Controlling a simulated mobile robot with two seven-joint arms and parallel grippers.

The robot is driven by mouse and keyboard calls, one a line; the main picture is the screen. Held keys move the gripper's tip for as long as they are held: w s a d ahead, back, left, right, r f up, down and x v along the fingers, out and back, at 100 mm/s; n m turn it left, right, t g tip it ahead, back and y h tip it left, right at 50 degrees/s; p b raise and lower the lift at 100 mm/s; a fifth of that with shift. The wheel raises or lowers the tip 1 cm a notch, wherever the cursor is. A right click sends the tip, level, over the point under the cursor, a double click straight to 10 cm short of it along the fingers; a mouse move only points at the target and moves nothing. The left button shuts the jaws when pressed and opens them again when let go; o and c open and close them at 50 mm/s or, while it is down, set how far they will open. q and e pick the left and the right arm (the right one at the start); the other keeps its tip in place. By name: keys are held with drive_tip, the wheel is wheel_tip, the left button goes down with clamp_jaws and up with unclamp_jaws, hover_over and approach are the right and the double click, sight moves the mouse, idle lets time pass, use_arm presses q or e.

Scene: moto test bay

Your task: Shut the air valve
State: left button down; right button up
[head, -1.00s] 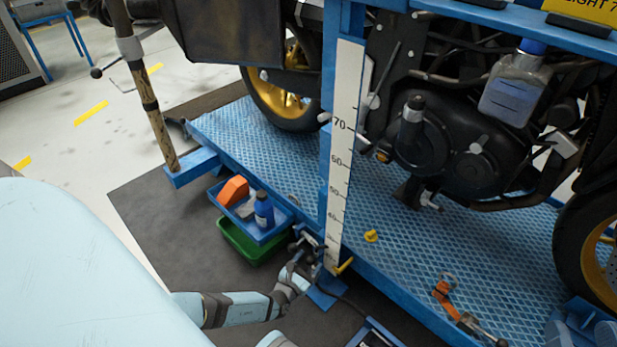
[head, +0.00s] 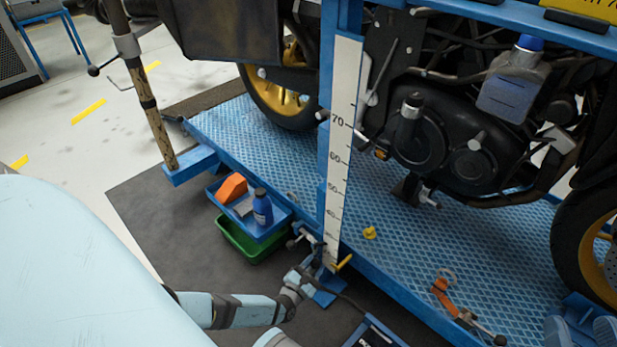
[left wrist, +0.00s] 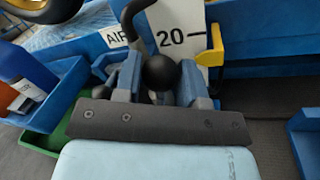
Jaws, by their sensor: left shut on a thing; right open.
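The air valve is at the foot of the blue post, by the white height scale (head: 341,150). In the left wrist view its round black knob (left wrist: 160,72) sits between the fingers of my left gripper (left wrist: 157,85). An "AIR" label (left wrist: 115,38) is just behind, partly covered. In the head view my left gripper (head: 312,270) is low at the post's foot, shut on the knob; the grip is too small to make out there. The valve body and the lever's angle are mostly hidden by the fingers.
A blue tray (head: 226,213) with a blue bottle (head: 262,208) and a green tray (head: 228,238) lie left of the post. A yellow hook (left wrist: 214,45) is close at right. A dark hose (left wrist: 128,22) curves above the fingers. The lift platform (head: 430,240) carries a motorcycle.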

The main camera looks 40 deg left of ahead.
use_arm(q)
drive_tip(key=shift+s+d+f+m+t, duration=0.1)
drive_tip(key=shift+d+f+m+t, duration=0.25)
drive_tip(key=shift+d+m, duration=0.65)
drive_tip(key=shift+a, duration=0.2)
drive_tip(key=c, duration=0.7)
unclamp_jaws()
